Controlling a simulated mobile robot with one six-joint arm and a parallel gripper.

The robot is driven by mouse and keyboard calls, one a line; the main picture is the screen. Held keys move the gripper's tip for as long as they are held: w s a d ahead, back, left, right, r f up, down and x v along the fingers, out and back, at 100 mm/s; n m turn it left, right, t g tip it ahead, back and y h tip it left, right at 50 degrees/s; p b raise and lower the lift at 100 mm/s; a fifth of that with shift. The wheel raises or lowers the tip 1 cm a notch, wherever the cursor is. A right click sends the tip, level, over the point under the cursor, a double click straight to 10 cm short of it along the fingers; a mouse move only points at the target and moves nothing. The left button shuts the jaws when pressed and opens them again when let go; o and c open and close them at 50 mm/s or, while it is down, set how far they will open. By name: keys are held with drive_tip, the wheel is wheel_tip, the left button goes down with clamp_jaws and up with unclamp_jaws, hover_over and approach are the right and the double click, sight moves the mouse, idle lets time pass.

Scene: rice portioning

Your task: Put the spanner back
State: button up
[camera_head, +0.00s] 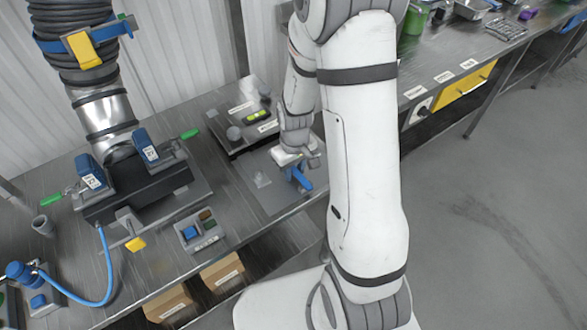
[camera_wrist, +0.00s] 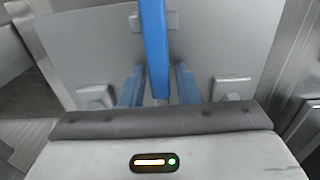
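A blue bar (camera_wrist: 155,45), which looks like the spanner's handle, runs down the middle of the wrist view. In the head view my gripper (camera_head: 299,174) is low over a grey plate (camera_head: 262,180) on the bench. Blue shows at its tips, where fingers and spanner cannot be told apart. The spanner's far end is out of sight.
A flat device with a yellow-green display (camera_head: 258,116) stands just behind my gripper. Pale blocks (camera_wrist: 232,88) sit on the plate. Open floor (camera_head: 490,200) lies right.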

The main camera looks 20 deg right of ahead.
sight(295, 170)
drive_tip(key=shift+o, duration=1)
drive_tip(key=shift+w+r, duration=0.1)
drive_tip(key=shift+r, duration=0.4)
wheel_tip(295, 170, up, 12)
drive_tip(key=s+r+m+t, duration=0.3)
drive_tip(key=s+r, duration=0.8)
drive_tip(key=s, duration=0.3)
drive_tip(key=shift+s+m, duration=0.25)
drive_tip(key=shift+m, duration=0.05)
drive_tip(key=shift+a+r, duration=0.1)
